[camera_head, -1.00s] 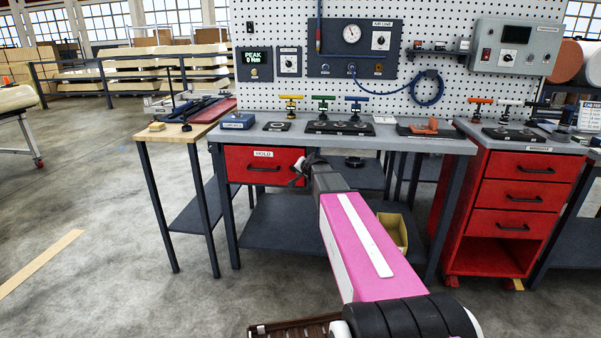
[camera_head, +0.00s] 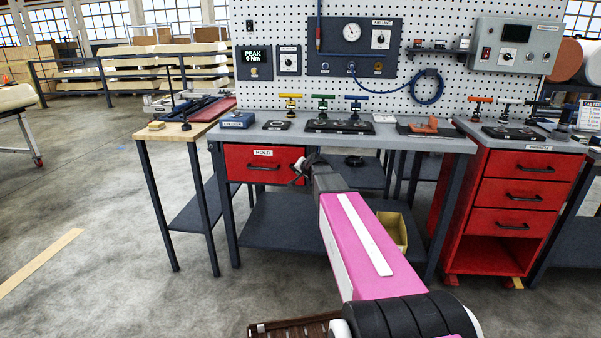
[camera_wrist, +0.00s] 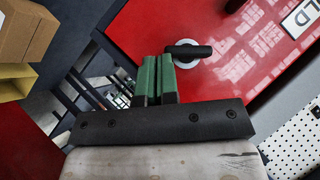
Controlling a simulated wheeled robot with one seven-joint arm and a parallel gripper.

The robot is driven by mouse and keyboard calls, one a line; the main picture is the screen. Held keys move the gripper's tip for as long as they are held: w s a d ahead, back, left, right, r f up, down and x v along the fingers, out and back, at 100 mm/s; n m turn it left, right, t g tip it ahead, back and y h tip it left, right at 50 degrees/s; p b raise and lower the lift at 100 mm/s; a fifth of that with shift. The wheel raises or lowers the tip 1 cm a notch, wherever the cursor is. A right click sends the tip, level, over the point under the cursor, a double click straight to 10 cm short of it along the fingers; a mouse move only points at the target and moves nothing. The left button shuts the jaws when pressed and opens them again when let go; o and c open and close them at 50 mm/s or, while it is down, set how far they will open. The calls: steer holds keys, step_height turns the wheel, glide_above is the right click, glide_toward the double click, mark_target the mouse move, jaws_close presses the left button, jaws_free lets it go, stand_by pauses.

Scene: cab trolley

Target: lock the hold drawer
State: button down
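The red hold drawer (camera_head: 238,165) sits under the left part of the grey bench, its front appearing flush with the frame. It has a dark bar handle (camera_head: 264,168) and a white HOLD label. In the wrist view, a black lever (camera_wrist: 190,50) on a round silver base (camera_wrist: 187,63) sits on the red front (camera_wrist: 235,45). The lever lies level in that picture. My gripper (camera_wrist: 158,58) has green fingers close together, apparently with nothing between them. Their tips are beside the lever's left end; I cannot tell whether they touch it. In the head view my gripper (camera_head: 298,173) is at the drawer's right side.
A yellow bin (camera_head: 396,230) stands on the lower shelf, right of my arm. A red drawer cabinet (camera_head: 480,200) stands to the right, and a small wooden-topped table (camera_head: 165,134) to the left. Open floor lies at the front left.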

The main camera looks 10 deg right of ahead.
steer(key=shift+f, duration=0.15)
steer(key=shift+a+f+m+t+y, duration=0.1)
steer(key=shift+f+m+t+y, duration=0.4)
steer(key=shift+m+t+y, duration=0.4)
steer(key=shift+w+f, duration=0.1)
steer(key=shift+f, duration=0.1)
steer(key=shift+r, duration=0.2)
steer(key=shift+r, duration=0.65)
